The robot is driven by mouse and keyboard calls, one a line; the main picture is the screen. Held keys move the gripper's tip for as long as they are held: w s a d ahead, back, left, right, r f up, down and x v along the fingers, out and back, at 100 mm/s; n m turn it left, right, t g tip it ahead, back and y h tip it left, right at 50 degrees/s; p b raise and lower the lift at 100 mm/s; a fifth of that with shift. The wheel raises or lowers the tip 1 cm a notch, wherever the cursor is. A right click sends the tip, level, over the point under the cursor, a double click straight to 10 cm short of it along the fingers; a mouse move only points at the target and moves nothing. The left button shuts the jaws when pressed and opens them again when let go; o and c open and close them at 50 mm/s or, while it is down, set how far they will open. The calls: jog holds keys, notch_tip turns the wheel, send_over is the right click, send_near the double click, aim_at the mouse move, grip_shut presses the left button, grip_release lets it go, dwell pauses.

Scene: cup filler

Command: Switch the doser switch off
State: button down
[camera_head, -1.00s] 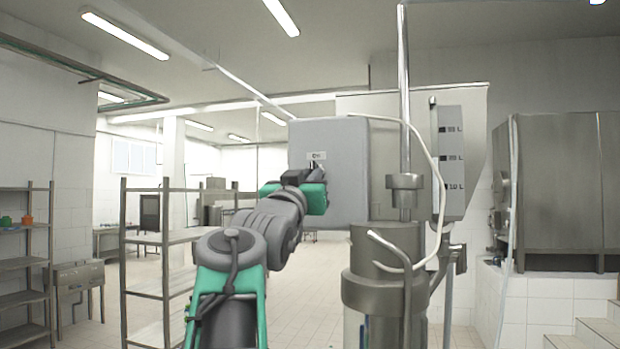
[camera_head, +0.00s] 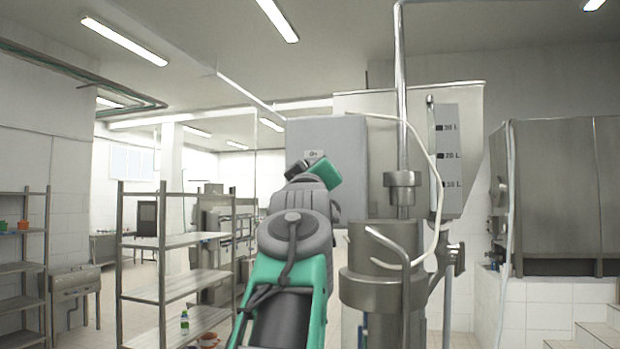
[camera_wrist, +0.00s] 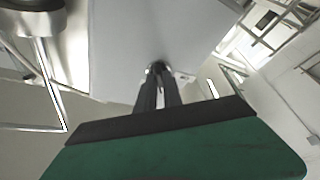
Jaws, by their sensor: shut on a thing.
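The doser switch (camera_wrist: 157,66) is a small knob on the grey doser box (camera_head: 345,195). The box also fills the upper middle of the wrist view (camera_wrist: 120,45). My gripper (camera_head: 308,161) is at the box's front face, just under the small "On" label. In the wrist view the two fingers of my gripper (camera_wrist: 156,72) are close together with the knob between their tips. My gripper is shut on the switch and is tilted against the box's edges. In the head view the gripper hides the switch, so I cannot tell its setting there.
Right of the box stand a steel filler cylinder (camera_head: 383,285), a vertical pipe (camera_head: 402,90) and a white hose (camera_head: 440,190). A tank with a litre scale (camera_head: 449,155) is behind. A metal shelf rack (camera_head: 170,290) stands left of my arm, with open floor beyond.

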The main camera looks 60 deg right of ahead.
jog(key=n+y+p, duration=0.1)
jog(key=n, duration=0.3)
jog(key=n+y+p, duration=0.2)
jog(key=n, duration=0.2)
jog(key=n+t+y+p, duration=0.1)
jog(key=n+p, duration=0.1)
jog(key=n, duration=0.2)
jog(key=shift+s+d+r+y, duration=0.1)
jog(key=shift+s+r+y, duration=0.15)
jog(key=shift+r+y, duration=0.1)
jog(key=c, duration=1.5)
grip_release()
jog(key=shift+r, duration=0.1)
jog(key=b+v, duration=0.1)
jog(key=v, duration=0.7)
jog(key=shift+w, duration=0.1)
